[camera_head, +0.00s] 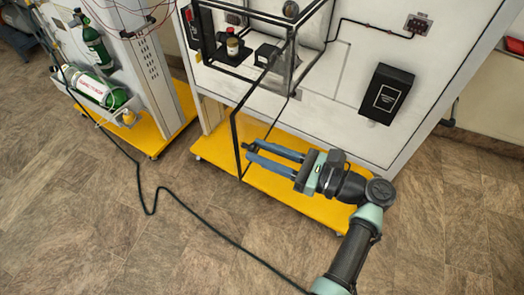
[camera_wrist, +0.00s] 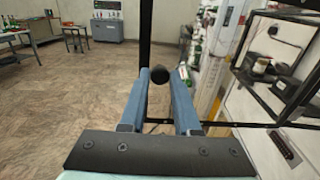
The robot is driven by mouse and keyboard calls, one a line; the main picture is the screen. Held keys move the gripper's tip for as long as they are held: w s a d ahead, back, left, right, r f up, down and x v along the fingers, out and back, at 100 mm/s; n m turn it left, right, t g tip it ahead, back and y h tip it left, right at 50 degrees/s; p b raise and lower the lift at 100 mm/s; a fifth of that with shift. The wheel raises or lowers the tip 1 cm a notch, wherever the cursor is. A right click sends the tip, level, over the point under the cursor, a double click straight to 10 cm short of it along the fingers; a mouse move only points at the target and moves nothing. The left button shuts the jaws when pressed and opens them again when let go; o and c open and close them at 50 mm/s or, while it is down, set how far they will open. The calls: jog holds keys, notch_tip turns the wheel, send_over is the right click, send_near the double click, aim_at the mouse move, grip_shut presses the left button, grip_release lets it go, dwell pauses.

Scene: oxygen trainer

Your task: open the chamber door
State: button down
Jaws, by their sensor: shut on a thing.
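The chamber (camera_head: 232,62) is a black-edged box on the front of a white cabinet. Its door (camera_head: 235,148) is a thin black frame that stands swung out from the chamber, over the yellow base. My gripper (camera_head: 250,150) has its two long blue fingers at the door's outer edge. In the wrist view the fingers are shut on a round black knob, the door handle (camera_wrist: 159,74), beside the door's upright bar (camera_wrist: 146,35). The handle is hidden or too small to make out in the head view.
Inside the chamber are a small bottle (camera_head: 232,43) and a dark box (camera_head: 267,54). A black box (camera_head: 387,94) is mounted on the cabinet at right. A second unit with green cylinders (camera_head: 98,90) stands at left. A dark cable (camera_head: 185,205) crosses the otherwise open floor.

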jog(key=c, duration=0.6)
grip_release()
jog(key=shift+c, duration=0.2)
jog(key=b+v, duration=0.4)
jog(key=v, duration=0.8)
jog(key=shift+s+d, duration=0.25)
jog(key=shift+d, duration=0.1)
jog(key=shift+f, duration=0.1)
